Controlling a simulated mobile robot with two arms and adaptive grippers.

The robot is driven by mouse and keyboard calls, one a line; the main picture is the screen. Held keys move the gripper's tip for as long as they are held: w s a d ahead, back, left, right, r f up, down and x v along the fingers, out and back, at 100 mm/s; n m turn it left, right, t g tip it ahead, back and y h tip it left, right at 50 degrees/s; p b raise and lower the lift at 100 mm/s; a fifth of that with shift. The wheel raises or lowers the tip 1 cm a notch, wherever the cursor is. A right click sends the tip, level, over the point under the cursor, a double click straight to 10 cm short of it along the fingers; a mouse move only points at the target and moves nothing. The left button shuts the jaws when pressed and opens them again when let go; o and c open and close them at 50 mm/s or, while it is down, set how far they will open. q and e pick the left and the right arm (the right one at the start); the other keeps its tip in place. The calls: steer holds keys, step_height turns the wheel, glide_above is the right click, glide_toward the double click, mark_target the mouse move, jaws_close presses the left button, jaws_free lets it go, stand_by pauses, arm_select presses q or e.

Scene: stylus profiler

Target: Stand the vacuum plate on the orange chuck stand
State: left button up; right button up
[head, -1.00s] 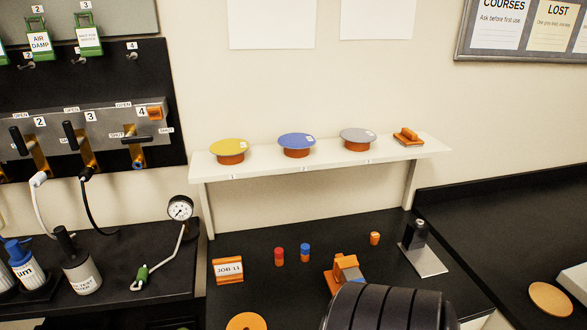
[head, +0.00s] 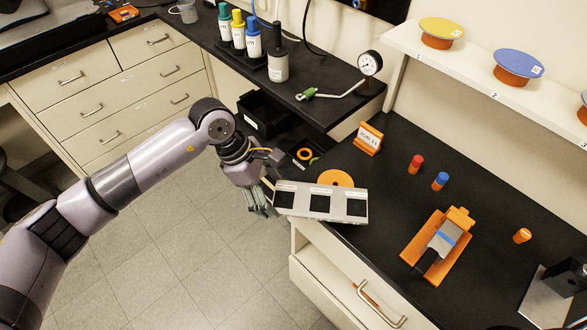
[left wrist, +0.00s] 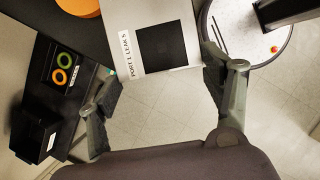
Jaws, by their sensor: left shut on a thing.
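My left gripper (head: 264,198) is shut on a pale flat panel (head: 321,214) with three dark squares and small labels. The panel is tilted over the counter's front edge. An orange disc (head: 335,177) lies on the black counter just behind the panel. On the white shelf a yellow disc (head: 442,27) and a blue disc (head: 520,63) rest on round orange bases. I cannot tell which piece is the vacuum plate. My right gripper is out of view.
A JOB 11 sign (head: 369,138), a red-topped peg (head: 416,163) and a blue-topped peg (head: 440,181) stand on the counter. An orange fixture (head: 458,220) is right of them. A gauge (head: 370,63) stands at the back. Open floor (head: 210,240) is below.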

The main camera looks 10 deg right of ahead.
mark_target(292, 184)
arm_select(q)
steer(key=d+r+n, duration=0.1)
steer(key=w+d+r+n+t, duration=0.1)
steer(key=d, duration=0.1)
steer(key=w+d+r+n, duration=0.1)
steer(key=shift+d, duration=0.35)
steer(key=shift+w+d+r+n+t, duration=0.1)
steer(key=shift+d+n+t, duration=0.2)
steer(key=shift+n, duration=0.2)
steer(key=shift+d, duration=0.1)
steer(key=shift+w, duration=0.1)
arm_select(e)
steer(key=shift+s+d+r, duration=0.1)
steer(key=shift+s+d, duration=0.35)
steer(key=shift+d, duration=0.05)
arm_select(q)
steer(key=shift+b, duration=0.6)
step_height(292, 184, down, 4)
steer(key=b, duration=0.4)
steer(key=shift+f, duration=0.2)
steer(key=shift+f+b, duration=0.3)
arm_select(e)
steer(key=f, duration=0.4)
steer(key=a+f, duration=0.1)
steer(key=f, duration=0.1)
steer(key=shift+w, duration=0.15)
